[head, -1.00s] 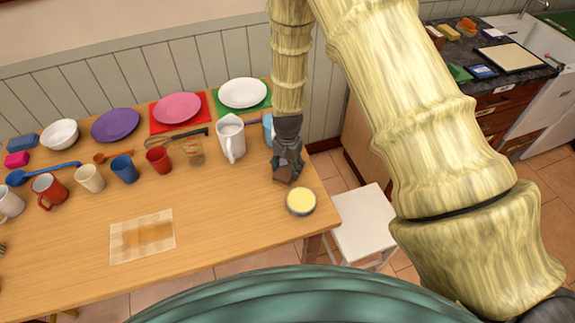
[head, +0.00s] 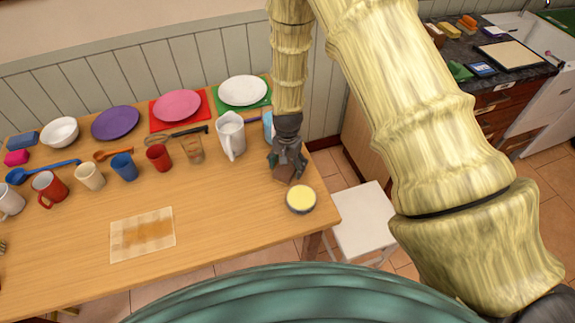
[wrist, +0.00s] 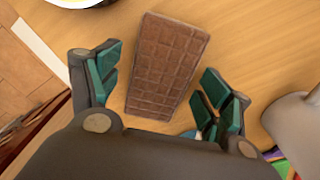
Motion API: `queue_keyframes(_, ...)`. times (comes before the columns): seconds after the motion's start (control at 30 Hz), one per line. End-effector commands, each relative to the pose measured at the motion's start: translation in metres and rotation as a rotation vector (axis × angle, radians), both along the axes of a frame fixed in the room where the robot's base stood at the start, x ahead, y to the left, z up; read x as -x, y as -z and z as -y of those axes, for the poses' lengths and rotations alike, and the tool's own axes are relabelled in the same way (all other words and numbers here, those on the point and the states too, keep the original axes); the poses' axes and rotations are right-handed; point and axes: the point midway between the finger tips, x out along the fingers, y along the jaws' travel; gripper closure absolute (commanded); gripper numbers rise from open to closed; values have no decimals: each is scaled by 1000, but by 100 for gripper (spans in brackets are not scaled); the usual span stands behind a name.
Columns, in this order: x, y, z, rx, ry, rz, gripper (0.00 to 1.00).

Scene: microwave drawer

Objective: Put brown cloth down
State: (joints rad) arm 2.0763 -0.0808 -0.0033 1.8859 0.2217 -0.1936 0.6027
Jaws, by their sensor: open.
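The brown cloth (wrist: 167,65) is a flat dark brown rectangle with a grid pattern, and it seems to lie on the wooden table. In the wrist view it lies between the spread fingers of my gripper (wrist: 160,72), with a gap on each side. In the head view my gripper (head: 289,165) is low over the right end of the table, and the cloth (head: 284,172) shows partly under it. My gripper is open.
A round tin with a yellow top (head: 301,199) stands just in front of the gripper. A white jug (head: 231,136) stands to its left. Several cups and plates line the table (head: 225,220) further left. A checked mat (head: 142,234) lies at the front, and a white stool (head: 363,221) stands to the right.

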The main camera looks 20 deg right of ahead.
Motion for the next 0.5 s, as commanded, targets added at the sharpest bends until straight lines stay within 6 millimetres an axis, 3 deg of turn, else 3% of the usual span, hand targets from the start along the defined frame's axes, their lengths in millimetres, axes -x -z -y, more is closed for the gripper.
queue_keyframes(0.17, -1, -10, 0, 0, 0, 1, 21)
queue_keyframes(0.5, 0, -47, 0, 0, 0, 1, 21)
